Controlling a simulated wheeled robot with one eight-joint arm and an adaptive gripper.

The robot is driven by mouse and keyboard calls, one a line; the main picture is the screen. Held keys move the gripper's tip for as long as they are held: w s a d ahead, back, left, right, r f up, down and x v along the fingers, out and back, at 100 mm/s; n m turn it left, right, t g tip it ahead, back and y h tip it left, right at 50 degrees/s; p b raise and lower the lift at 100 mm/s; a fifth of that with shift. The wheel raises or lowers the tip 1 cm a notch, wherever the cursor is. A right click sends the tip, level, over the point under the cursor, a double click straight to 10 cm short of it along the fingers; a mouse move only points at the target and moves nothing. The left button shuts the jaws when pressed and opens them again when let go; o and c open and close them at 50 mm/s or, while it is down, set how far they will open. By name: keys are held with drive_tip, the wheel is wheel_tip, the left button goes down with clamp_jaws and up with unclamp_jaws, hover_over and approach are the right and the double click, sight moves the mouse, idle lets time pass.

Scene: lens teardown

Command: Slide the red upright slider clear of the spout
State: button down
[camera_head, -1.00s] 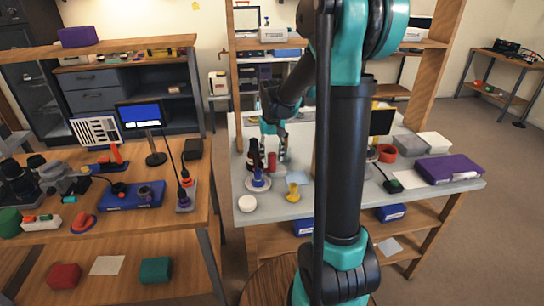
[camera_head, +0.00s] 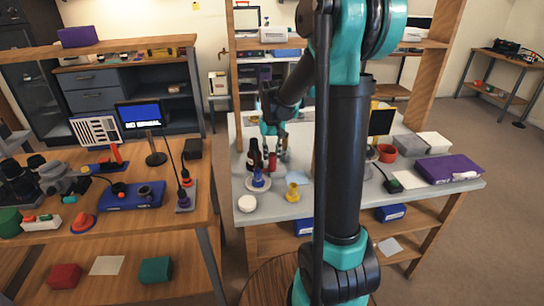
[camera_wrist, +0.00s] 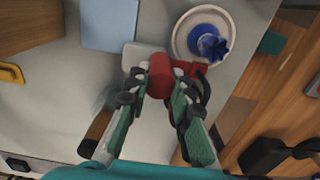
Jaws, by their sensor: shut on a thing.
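The red upright slider (camera_wrist: 160,76) shows in the wrist view as a short red cylinder seen from above. My gripper (camera_wrist: 158,86) is shut on it, with a fingertip on each side. A small red part (camera_wrist: 192,68) lies just right of the slider, beside a white round plate (camera_wrist: 179,42) with a blue star-shaped knob (camera_wrist: 210,44). A pale block (camera_wrist: 138,57) sits behind the slider. I cannot tell which part is the spout. In the head view my gripper (camera_head: 275,155) is small at the grey bench, and the blue knob (camera_head: 258,178) stands in front of it.
A dark bottle (camera_head: 254,155) stands left of my gripper. A yellow piece (camera_head: 292,192) and a white round lid (camera_head: 247,203) are near the bench's front edge. A purple box (camera_head: 447,168) lies at the right. My arm hides the bench middle.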

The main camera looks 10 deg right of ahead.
sight(281, 170)
drive_tip(key=shift+d, duration=1.8)
drive_tip(key=c, duration=1.3)
unclamp_jaws()
wheel_tip(281, 170, up, 12)
drive_tip(key=s+f+t, duration=0.1)
drive_tip(key=s+f, duration=0.4)
drive_tip(key=s, duration=0.2)
drive_tip(key=s+f+t, duration=0.1)
drive_tip(key=s+f, duration=0.5)
drive_tip(key=s, duration=0.1)
drive_tip(key=s+d+f+t, duration=0.1)
drive_tip(key=s+f+t, duration=0.1)
drive_tip(key=s+f, duration=0.4)
drive_tip(key=shift+s, duration=0.9)
